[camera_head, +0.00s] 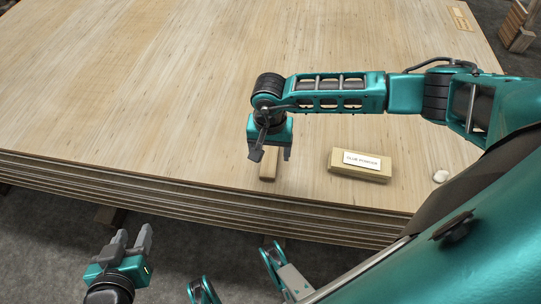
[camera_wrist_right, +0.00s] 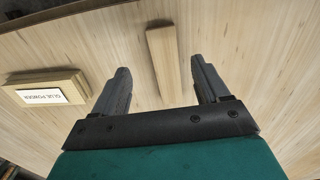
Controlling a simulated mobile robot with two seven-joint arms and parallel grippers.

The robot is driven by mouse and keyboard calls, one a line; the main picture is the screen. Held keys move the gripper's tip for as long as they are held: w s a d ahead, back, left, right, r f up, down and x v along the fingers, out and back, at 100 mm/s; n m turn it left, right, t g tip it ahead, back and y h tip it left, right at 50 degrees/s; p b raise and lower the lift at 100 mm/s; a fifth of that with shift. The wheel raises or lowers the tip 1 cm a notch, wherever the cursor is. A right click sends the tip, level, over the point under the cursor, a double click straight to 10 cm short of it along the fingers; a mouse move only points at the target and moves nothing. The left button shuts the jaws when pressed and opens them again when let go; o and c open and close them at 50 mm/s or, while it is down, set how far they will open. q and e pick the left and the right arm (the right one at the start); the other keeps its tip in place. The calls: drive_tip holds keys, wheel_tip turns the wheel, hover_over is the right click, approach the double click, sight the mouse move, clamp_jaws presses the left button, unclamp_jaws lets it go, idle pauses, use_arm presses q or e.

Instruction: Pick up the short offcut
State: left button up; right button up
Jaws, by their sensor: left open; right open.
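The short offcut (camera_head: 268,166) is a small pale wooden block lying on top of the veneer stack near its front edge. My right gripper (camera_head: 270,155) is open just above it in the head view and partly hides it. In the right wrist view the offcut (camera_wrist_right: 164,65) lies between and beyond the two open fingers (camera_wrist_right: 162,82), with a gap on both sides. No contact shows. My left gripper (camera_head: 136,240) is open and empty, in front of the stack and low at the left.
The veneer stack's top (camera_head: 150,90) is mostly clear behind and left.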

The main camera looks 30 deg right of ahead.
sight(269, 167)
drive_tip(key=f+b, duration=0.1)
drive_tip(key=f, duration=0.2)
drive_tip(key=f+b, duration=0.1)
drive_tip(key=f, duration=0.3)
drive_tip(key=shift+w+a+f, duration=0.1)
drive_tip(key=shift+w+a, duration=0.05)
drive_tip(key=shift+a, duration=0.05)
drive_tip(key=shift+c, duration=0.3)
drive_tip(key=c, duration=1.1)
